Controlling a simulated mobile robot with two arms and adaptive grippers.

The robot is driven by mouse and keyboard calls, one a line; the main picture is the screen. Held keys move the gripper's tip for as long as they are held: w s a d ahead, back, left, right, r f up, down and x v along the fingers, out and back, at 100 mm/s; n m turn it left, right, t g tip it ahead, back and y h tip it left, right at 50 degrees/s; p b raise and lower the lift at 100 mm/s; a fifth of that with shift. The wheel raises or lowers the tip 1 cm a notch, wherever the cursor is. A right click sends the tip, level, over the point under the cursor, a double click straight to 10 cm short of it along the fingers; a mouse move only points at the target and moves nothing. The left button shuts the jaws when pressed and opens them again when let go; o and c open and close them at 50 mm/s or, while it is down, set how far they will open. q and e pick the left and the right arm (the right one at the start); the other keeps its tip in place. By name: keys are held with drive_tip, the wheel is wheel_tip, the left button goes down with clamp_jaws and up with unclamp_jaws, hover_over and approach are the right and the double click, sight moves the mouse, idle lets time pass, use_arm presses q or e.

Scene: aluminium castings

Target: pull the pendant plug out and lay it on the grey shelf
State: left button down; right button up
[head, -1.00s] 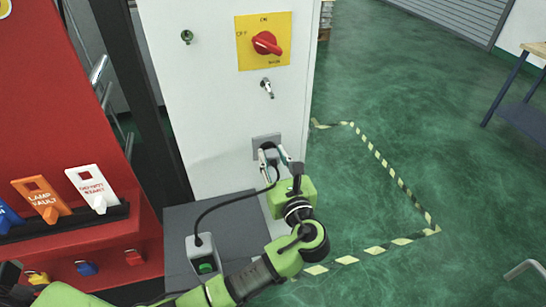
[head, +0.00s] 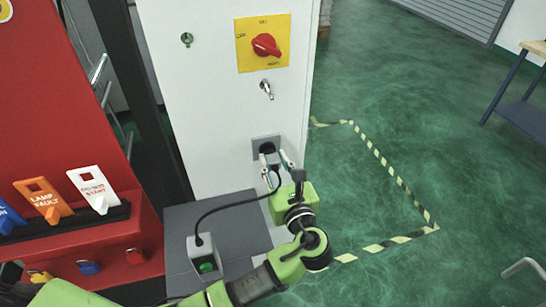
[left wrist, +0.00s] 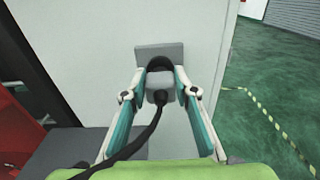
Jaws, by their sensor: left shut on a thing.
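The pendant plug (left wrist: 161,97) is a grey block with a black cable. My left gripper (head: 276,168) is shut on it, with one finger on each side, as the left wrist view (left wrist: 160,102) shows. The socket (head: 266,147) is a grey plate with a dark round opening on the white cabinet; it also shows in the left wrist view (left wrist: 172,49). The plug appears out of the socket, just in front of and below the opening. The grey shelf (head: 240,222) is to the left of and below the gripper. My right gripper is not in view.
The pendant box (head: 203,259) with a green button stands on the shelf, and the cable loops from it to the plug. A red switch (head: 266,45) and a small handle (head: 266,88) are higher on the cabinet. A red panel (head: 70,110) stands left. The shelf's middle is mostly clear.

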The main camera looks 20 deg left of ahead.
use_arm(q)
drive_tip(key=shift+p+v, duration=0.65)
drive_tip(key=shift+v, duration=0.6)
drive_tip(key=shift+f, duration=0.1)
